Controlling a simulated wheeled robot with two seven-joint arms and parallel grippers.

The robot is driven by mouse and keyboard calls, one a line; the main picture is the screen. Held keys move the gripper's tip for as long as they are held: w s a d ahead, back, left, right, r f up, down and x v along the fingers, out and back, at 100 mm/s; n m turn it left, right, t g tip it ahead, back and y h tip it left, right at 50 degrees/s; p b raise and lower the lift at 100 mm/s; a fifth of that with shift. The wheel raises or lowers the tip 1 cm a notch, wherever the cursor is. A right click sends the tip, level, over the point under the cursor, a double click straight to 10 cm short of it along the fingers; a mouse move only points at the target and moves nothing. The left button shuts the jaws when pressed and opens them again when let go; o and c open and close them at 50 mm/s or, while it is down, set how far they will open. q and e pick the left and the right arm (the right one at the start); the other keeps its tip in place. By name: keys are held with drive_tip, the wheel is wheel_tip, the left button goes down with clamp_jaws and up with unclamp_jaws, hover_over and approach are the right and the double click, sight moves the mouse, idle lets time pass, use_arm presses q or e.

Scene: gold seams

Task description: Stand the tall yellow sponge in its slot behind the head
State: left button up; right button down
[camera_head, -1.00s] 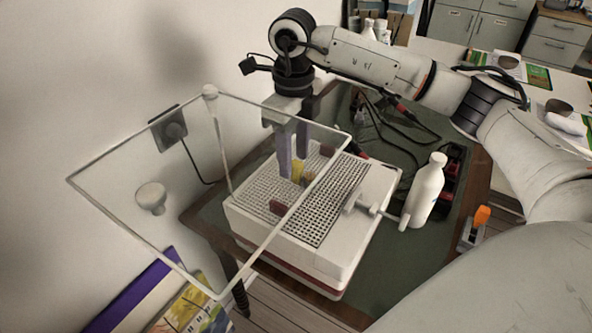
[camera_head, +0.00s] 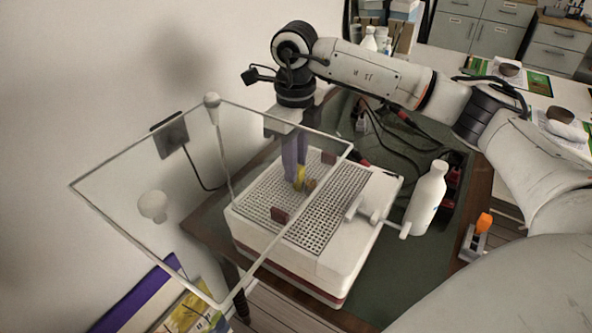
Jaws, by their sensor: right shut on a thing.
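The yellow sponge (camera_head: 300,174) is a small upright yellow piece at the middle of the perforated top (camera_head: 335,205) of a white box. My right gripper (camera_head: 295,178) points straight down from above and is shut on the sponge, its purple-grey fingers hiding part of it. The sponge's lower end is low over the perforated top; I cannot tell if it touches. A small tan-brown piece (camera_head: 310,185) sits close beside it on the right. I cannot make out the slot or the head for certain. My left gripper is not in view.
A clear framed panel (camera_head: 128,157) crosses in front of the box. A white bottle (camera_head: 427,199) and a white handle (camera_head: 378,218) are on the right. Cables (camera_head: 400,140) lie behind.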

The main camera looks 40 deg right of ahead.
wheel_tip(320, 180, up, 8)
drive_tip(key=shift+f, duration=0.1)
drive_tip(key=shift+r+b, duration=0.4)
drive_tip(key=shift+r, duration=0.05)
drive_tip(key=shift+s+f+b, duration=0.1)
drive_tip(key=shift+f+b, duration=0.5)
drive_tip(key=shift+f, duration=0.2)
drive_tip(key=shift+s+f+b, duration=0.2)
drive_tip(key=shift+f+b, duration=0.6)
drive_tip(key=shift+f, duration=0.45)
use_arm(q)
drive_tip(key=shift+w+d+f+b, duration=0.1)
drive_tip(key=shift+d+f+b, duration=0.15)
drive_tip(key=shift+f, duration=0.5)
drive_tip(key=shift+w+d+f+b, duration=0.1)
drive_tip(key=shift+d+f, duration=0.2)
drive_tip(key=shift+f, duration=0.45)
use_arm(e)
drive_tip(key=shift+s+f, duration=0.1)
drive_tip(key=shift+f, duration=0.5)
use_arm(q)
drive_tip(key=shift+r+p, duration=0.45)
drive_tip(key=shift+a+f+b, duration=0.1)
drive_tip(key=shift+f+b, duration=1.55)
use_arm(e)
drive_tip(key=shift+a+f, duration=0.1)
drive_tip(key=shift+f, duration=2.55)
